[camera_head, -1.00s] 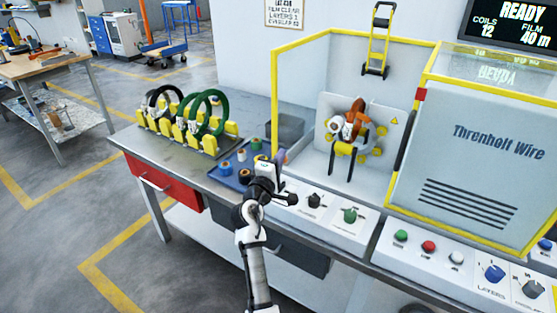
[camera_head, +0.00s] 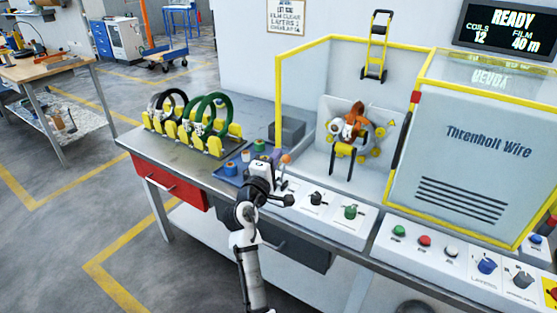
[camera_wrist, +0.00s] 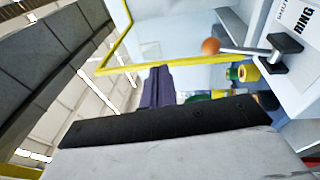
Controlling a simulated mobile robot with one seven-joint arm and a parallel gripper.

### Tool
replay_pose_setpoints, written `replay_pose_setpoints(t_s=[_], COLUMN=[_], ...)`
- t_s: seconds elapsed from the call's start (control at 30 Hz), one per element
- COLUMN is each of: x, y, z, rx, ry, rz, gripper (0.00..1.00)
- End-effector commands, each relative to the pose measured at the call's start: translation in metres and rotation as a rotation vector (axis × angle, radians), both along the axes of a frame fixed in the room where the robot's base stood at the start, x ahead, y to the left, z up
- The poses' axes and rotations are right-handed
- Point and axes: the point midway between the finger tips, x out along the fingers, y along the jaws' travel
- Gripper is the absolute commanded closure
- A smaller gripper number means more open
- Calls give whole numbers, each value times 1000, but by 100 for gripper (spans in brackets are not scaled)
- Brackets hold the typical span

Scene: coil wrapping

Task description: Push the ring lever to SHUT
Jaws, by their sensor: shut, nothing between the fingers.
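The ring lever has an orange ball knob (camera_wrist: 210,46) on a thin metal rod from a black pivot (camera_wrist: 278,52), beside a panel label reading RING. In the head view its orange knob (camera_head: 286,158) shows just right of my gripper (camera_head: 274,157); its pivot is hidden there by my wrist. In the wrist view my gripper's dark purple fingers (camera_wrist: 157,86) are together and empty, left of the knob. A gap shows between them in that picture; I cannot tell the depth. No SHUT marking is readable.
The wrapping machine's ring head (camera_head: 350,125) stands behind, inside a yellow-framed guard (camera_head: 278,100). Black and green knobs (camera_head: 350,212) sit right of my gripper. A blue tray (camera_head: 228,178) with small spools and a coil rack (camera_head: 190,130) stand left. The display (camera_head: 508,25) reads READY.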

Motion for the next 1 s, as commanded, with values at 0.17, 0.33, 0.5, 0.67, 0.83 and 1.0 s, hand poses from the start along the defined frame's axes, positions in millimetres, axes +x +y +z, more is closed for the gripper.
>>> replay_pose_setpoints(t_s=[0.17, 0.33, 0.5, 0.67, 0.83, 1.0], x=[-30, -47, -54, -55, -55, -57], y=[14, 21, 25, 25, 25, 67], z=[18, 32, 37, 38, 37, 59], rx=[1, 0, 0, 0, 0, 59], ry=[-2, 0, 2, 2, 2, -89], rz=[0, -1, -1, -1, -1, 133], gripper=[100, 100, 100, 100, 100, 100])
